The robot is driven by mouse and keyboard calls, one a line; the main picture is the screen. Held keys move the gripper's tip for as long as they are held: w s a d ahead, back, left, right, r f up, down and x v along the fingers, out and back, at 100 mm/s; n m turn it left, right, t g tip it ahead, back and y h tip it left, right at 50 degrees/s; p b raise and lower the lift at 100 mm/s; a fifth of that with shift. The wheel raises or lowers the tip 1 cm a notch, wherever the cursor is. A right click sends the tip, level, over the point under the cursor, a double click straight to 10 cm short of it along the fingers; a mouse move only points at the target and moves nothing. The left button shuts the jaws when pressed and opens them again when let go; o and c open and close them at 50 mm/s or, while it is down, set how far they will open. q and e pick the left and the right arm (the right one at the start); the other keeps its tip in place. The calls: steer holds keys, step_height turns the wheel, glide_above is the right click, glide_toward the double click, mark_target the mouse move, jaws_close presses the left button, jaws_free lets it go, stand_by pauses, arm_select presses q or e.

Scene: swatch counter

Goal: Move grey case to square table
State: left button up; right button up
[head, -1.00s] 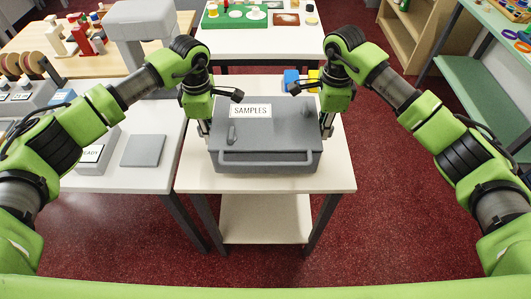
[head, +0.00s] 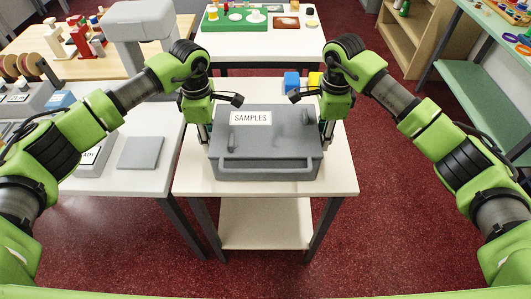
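The grey case (head: 266,156) with a "SAMPLES" label and a front bar handle rests on the small pale square-looking table (head: 265,188) in front of me, its lid shut. My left gripper (head: 203,133) points down at the case's left side, and my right gripper (head: 327,131) points down at its right side. The fingertips are close against the sides and partly hidden, so I cannot tell whether they grip it.
A blue block (head: 291,81) and a yellow block (head: 314,80) stand behind the case. A counter with a flat grey plate (head: 140,153) adjoins on the left. A white table (head: 262,47) stands behind. Red floor (head: 400,230) is clear on the right.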

arm_select(q)
step_height(320, 180, up, 11)
steer(key=shift+r, duration=0.1)
arm_select(e)
step_height(320, 180, up, 12)
stand_by(0.5)
stand_by(0.4)
